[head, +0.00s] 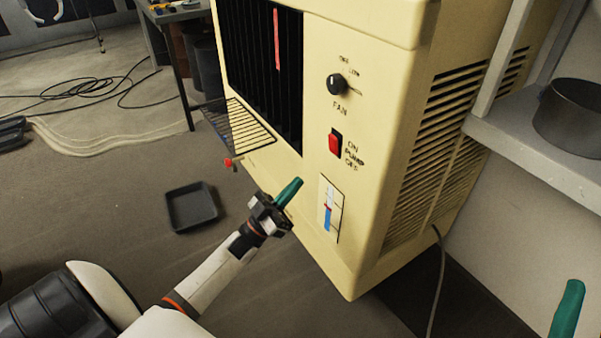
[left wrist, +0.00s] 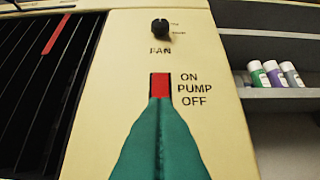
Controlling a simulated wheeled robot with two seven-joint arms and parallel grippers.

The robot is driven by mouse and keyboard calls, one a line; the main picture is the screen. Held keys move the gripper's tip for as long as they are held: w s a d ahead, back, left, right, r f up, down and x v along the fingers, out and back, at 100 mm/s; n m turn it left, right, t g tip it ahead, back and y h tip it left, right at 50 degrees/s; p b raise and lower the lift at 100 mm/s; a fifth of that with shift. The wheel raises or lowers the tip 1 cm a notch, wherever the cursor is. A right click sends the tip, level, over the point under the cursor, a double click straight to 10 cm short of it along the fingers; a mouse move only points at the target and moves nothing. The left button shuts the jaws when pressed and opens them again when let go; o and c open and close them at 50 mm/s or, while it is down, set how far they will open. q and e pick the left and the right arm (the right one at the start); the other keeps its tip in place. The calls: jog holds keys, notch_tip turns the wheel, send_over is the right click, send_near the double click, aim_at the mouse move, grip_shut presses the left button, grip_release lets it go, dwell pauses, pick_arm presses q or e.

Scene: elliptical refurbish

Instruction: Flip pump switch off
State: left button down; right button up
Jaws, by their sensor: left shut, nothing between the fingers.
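The pump switch (head: 334,144) is a red rocker in a dark frame on the front panel of the cream cooler (head: 375,200). ON is printed at its upper right and OFF at its lower right. In the left wrist view the red switch (left wrist: 160,86) shows just above my fingertips, which hide its lower end. My left gripper (head: 290,190) is shut and empty, its green fingers pointing up at the panel below the switch in the head view. I cannot tell whether the tips touch it. One green finger of my right gripper (head: 567,310) shows at the lower right.
The black fan knob (head: 337,84) sits above the switch, and a level gauge (head: 330,208) below it. A shelf (head: 540,150) with a dark pot (head: 572,115) stands at the right. A black tray (head: 191,206) and cables (head: 80,90) lie on the floor.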

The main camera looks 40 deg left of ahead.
pick_arm(q)
jog(key=shift+s+a+f, duration=0.25)
jog(key=shift+s+f, duration=0.3)
jog(key=shift+f, duration=0.3)
jog(key=shift+s+a+f, duration=0.25)
jog(key=shift+s+f, duration=0.3)
jog(key=shift+f, duration=0.25)
